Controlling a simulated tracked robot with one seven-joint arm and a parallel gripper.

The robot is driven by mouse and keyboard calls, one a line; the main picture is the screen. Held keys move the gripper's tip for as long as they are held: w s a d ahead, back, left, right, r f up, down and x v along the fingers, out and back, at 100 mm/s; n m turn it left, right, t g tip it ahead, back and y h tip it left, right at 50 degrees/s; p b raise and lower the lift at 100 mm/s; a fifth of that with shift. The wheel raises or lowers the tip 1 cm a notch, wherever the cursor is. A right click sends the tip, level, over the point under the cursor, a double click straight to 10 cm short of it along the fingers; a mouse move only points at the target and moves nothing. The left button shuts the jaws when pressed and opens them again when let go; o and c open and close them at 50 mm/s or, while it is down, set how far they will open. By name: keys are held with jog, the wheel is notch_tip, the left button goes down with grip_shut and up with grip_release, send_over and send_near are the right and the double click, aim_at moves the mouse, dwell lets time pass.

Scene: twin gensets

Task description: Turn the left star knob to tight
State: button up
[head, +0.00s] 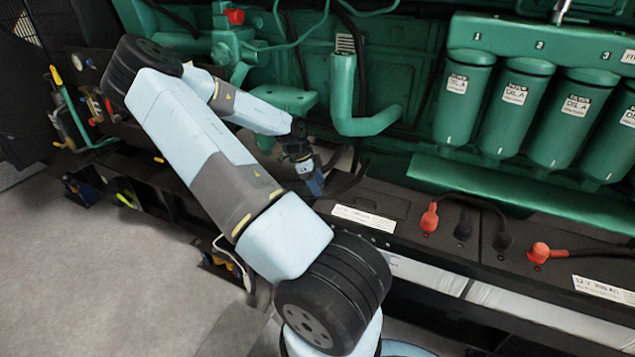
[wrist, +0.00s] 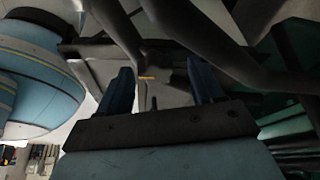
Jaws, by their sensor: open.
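I cannot make out a star knob for certain in either view. My gripper (head: 315,186) points down beside the left battery (head: 375,198), in front of the green engine. In the wrist view its two dark blue fingers (wrist: 162,82) are apart, with nothing held between them. A small orange-yellow mark (wrist: 147,77) on a dark part shows beyond the gap between the fingers. Dark tubes or cables cross the view beyond the fingers and hide part of what lies there.
Red (head: 429,218) and black (head: 463,230) battery terminals with cables stand right of my gripper. Green oil filters (head: 463,97) hang above them. A bent green pipe (head: 368,122) is close behind my gripper. Open grey floor (head: 100,270) lies at the left.

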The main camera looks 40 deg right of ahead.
jog(key=shift+r, duration=0.15)
jog(key=v, duration=1.3)
jog(key=shift+r, duration=0.2)
jog(key=shift+a, duration=0.1)
